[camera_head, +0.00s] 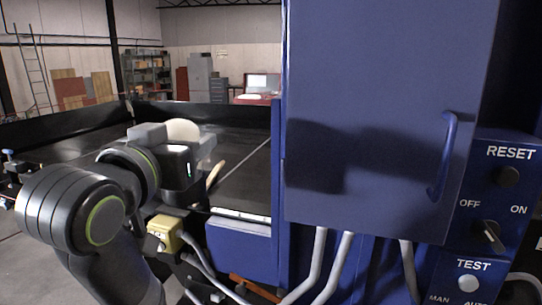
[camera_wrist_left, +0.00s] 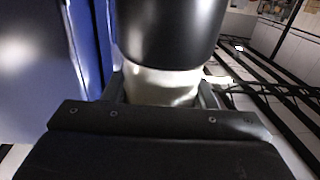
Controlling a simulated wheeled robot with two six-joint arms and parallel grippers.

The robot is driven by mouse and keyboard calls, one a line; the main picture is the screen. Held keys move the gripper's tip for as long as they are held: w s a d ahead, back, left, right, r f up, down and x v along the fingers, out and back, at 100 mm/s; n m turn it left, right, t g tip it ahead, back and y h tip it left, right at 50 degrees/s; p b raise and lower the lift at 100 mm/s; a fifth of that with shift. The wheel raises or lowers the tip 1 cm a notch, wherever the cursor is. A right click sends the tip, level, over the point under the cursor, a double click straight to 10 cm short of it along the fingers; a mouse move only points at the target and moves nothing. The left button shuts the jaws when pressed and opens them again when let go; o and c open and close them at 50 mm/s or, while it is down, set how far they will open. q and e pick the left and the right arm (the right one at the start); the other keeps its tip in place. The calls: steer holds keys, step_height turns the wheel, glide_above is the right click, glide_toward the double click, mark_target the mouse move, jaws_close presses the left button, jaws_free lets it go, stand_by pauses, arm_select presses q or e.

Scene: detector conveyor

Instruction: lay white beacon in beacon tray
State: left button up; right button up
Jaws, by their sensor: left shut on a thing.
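My left gripper (camera_head: 190,160) is over the near end of the dark conveyor, left of the blue cabinet. A rounded white top, which looks like the white beacon (camera_head: 183,129), shows just behind it, partly hidden by the gripper and wrist. In the left wrist view the left gripper (camera_wrist_left: 162,92) is shut on the beacon's pale white part (camera_wrist_left: 160,86), with a finger on each side. A wide black cylindrical part adjoins the white part there. I cannot make out the beacon tray in either view. My right gripper is not in view.
A blue cabinet (camera_head: 375,120) with a handle stands close on the right, beside a panel (camera_head: 505,215) with RESET, OFF/ON and TEST controls. The conveyor belt (camera_head: 245,180) carries a pale stick-like thing (camera_head: 215,174). A yellow box (camera_head: 164,232) and grey cables are below.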

arm_select(q)
steer(key=a+f+n+y+b, duration=0.1)
steer(key=f+b, duration=0.6)
steer(key=f, duration=1.2)
steer(key=a+f+n+y+b, duration=0.1)
steer(key=a+f+y+b, duration=0.2)
steer(key=f, duration=1.6)
steer(key=a+b, duration=0.3)
steer(key=b, duration=0.1)
steer(key=shift+w+n+b, duration=0.3)
steer(key=shift+w, duration=0.05)
steer(key=s+d+f+m+g+h, duration=0.3)
steer(key=d+f+m+g+h, duration=0.2)
steer(key=d+m+g+h, duration=0.2)
steer(key=s+d+f+m+g+h, duration=0.4)
steer(key=d+m+g+h, duration=0.3)
steer(key=m+g+h, duration=0.2)
steer(key=shift+d+f+m+h, duration=0.3)
steer(key=shift+f+m+h, duration=0.3)
steer(key=shift+h, duration=0.4)
steer(key=shift+a, duration=0.1)
